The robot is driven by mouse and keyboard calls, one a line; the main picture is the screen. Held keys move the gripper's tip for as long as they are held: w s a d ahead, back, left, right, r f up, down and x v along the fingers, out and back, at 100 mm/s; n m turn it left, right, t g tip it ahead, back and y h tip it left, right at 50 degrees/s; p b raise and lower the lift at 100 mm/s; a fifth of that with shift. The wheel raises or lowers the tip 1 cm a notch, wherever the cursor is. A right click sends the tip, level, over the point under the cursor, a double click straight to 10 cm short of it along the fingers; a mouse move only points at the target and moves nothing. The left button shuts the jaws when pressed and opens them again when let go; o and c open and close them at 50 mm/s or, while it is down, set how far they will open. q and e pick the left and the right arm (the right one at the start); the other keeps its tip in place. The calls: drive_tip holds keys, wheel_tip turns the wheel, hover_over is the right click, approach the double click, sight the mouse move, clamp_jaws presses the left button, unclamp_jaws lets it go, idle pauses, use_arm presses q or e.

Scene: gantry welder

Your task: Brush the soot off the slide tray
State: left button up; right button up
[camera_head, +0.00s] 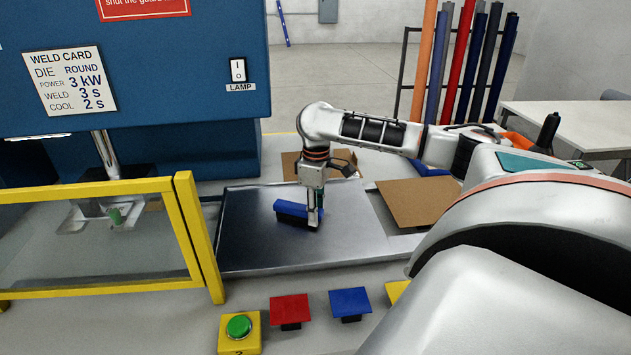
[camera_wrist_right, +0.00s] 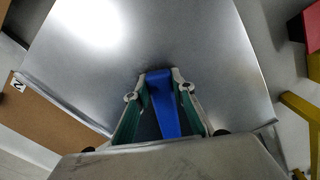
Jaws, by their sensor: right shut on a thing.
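The slide tray (camera_head: 250,240) is a flat grey metal plate with raised rims, in the middle of the head view; it also fills the upper part of the wrist view (camera_wrist_right: 200,45). Its surface looks grey and shiny, and I cannot make out distinct soot patches on it. My right gripper (camera_head: 314,212) points down over the tray, shut on a blue brush (camera_head: 291,211). The blue handle (camera_wrist_right: 165,103) shows between the two fingers in the wrist view. The brush is at or just above the tray; contact is unclear. My left gripper is not in view.
A yellow-framed guard (camera_head: 187,220) stands at the tray's left, before the blue welder (camera_head: 190,70). A brown board (camera_head: 410,198) lies to the right.

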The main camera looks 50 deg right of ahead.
sight(330, 211)
drive_tip(key=shift+s+a, duration=1.1)
drive_tip(key=shift+s, duration=0.25)
drive_tip(key=shift+s+a, duration=1.05)
drive_tip(key=shift+s, duration=0.25)
drive_tip(key=shift+s+d+f, duration=0.15)
drive_tip(key=shift+s+d, duration=0.3)
drive_tip(key=shift+d, duration=0.05)
drive_tip(key=shift+w+d, duration=1.85)
drive_tip(key=shift+w, duration=0.3)
drive_tip(key=shift+w+d, duration=1.85)
drive_tip(key=shift+w, duration=0.3)
drive_tip(key=shift+s+d, duration=0.45)
drive_tip(key=shift+d, duration=0.15)
drive_tip(key=shift+s+a, duration=1.2)
drive_tip(key=shift+s, duration=0.25)
drive_tip(key=shift+s+a, duration=1.25)
drive_tip(key=shift+s, duration=0.2)
drive_tip(key=shift+s+a, duration=1.2)
drive_tip(key=shift+s, duration=0.25)
drive_tip(key=shift+s+d, duration=0.45)
drive_tip(key=shift+d, duration=0.05)
drive_tip(key=shift+w+d, duration=1.1)
drive_tip(key=shift+w, duration=0.25)
drive_tip(key=shift+w+d, duration=1.15)
drive_tip(key=shift+w, duration=0.2)
drive_tip(key=shift+w+d, duration=1.1)
drive_tip(key=shift+w, duration=0.25)
drive_tip(key=shift+w+d, duration=0.25)
drive_tip(key=shift+d, duration=0.05)
drive_tip(key=shift+s+d, duration=0.1)
